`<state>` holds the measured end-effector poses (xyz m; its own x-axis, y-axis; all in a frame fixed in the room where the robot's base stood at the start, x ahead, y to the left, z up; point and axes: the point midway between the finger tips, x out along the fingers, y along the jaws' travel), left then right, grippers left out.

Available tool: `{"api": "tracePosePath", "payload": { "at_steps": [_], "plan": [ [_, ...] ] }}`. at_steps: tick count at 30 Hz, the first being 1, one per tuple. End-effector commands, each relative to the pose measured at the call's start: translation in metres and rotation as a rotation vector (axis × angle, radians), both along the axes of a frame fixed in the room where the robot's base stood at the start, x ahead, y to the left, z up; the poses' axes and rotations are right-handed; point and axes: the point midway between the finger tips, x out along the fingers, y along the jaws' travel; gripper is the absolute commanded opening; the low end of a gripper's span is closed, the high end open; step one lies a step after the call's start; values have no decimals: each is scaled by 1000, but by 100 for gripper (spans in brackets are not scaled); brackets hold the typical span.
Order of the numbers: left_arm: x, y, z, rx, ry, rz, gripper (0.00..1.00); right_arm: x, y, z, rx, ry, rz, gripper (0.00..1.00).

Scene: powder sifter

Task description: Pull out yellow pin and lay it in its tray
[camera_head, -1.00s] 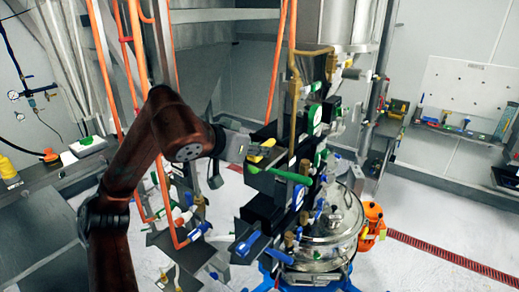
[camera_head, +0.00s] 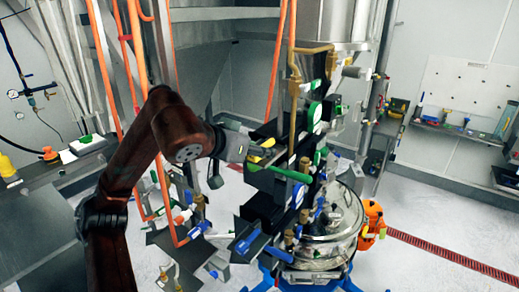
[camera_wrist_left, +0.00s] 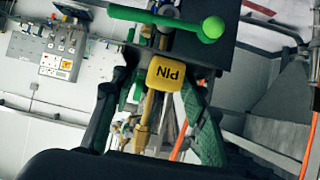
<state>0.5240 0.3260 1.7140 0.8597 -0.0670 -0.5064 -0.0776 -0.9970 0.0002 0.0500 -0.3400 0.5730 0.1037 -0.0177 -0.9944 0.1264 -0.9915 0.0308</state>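The yellow pin (camera_wrist_left: 166,73) is a rounded yellow block lettered "PIN" in the left wrist view, just below a dark panel with a green round-ended lever (camera_wrist_left: 212,27). My left gripper (camera_wrist_left: 156,85) has its two fingers spread, one on each side of the pin, with gaps visible; I cannot tell whether either touches it. In the head view my left gripper (camera_head: 261,152) is at the upper part of the sifter stack, with yellow showing at its fingers. A black tray (camera_head: 262,212) is on the stack below; I cannot tell which tray is the pin's. My right gripper is not in view.
A green lever (camera_head: 290,174) juts out just below my left gripper. Orange upright pipes (camera_head: 107,70) stand near my left arm. Open floor lies at right.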

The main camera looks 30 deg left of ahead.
Motion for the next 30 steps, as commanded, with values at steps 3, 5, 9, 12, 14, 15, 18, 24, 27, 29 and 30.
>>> {"api": "tracePosePath", "payload": {
  "at_steps": [3,5,9,12,14,15,18,24,27,29,30],
  "plan": [
    [0,0,-1,0,2,0,44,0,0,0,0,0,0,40],
    [0,0,-1,0,2,0,44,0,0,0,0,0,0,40],
    [-2,1,0,1,2,1,44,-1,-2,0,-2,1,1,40],
    [-9,2,6,1,-1,3,44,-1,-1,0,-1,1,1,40],
    [-17,2,11,2,-2,2,44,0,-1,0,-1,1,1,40],
    [-24,3,14,3,-2,4,44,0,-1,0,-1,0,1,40],
    [-42,4,26,3,-4,2,44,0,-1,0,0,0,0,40],
    [-77,7,46,1,-3,2,44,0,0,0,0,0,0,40],
    [-90,8,53,1,-3,2,44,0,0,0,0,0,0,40],
    [-95,8,56,-1,-2,1,44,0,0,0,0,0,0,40],
    [-98,8,58,-1,-2,1,44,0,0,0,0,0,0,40]
  ]
}}
